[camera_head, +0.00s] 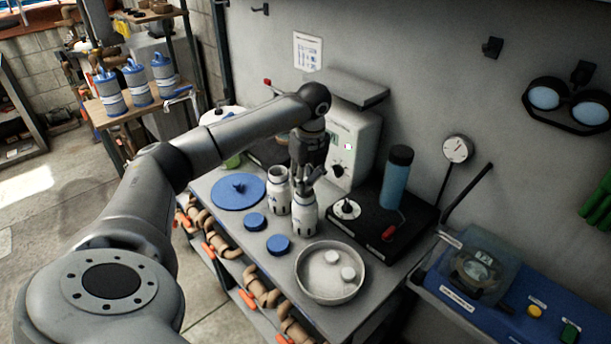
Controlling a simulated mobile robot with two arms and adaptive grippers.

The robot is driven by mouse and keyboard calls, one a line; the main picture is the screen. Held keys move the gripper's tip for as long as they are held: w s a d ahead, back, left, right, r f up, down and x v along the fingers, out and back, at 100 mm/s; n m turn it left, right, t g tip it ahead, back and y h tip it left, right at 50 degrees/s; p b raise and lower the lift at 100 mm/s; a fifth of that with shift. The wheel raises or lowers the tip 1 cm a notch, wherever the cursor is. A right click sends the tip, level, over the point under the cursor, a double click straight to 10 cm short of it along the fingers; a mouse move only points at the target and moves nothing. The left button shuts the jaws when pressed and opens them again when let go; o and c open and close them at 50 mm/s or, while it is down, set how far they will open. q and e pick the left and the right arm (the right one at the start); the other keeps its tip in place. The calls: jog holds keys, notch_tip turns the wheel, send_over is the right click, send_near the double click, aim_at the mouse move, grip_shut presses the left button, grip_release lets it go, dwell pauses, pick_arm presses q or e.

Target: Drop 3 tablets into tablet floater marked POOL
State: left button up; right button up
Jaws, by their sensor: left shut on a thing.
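Two white tablet floaters stand upright side by side on the bench, a rear one (278,192) and a front one (304,214). Their markings are too small to read. My left gripper (304,188) points down at the mouth of the front floater. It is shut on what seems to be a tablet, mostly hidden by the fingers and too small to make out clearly. Two white tablets, one (348,273) and another (332,257), lie in a round pale dish (303,281). The insides of the floaters are hidden. My right gripper is out of view.
Two small blue caps (255,221) (278,243) and a large blue lid (238,191) lie left of the floaters. A black case (385,228) with a blue bottle (397,178) stands to the right. A white box (352,140) is behind my gripper.

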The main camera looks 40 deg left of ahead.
pick_arm(q)
jog(key=shift+f, duration=0.5)
jog(key=o, duration=1.1)
jog(key=shift+r, duration=0.1)
jog(key=shift+r+p, duration=2.1)
jog(key=shift+r, duration=0.9)
jog(key=shift+f, duration=0.1)
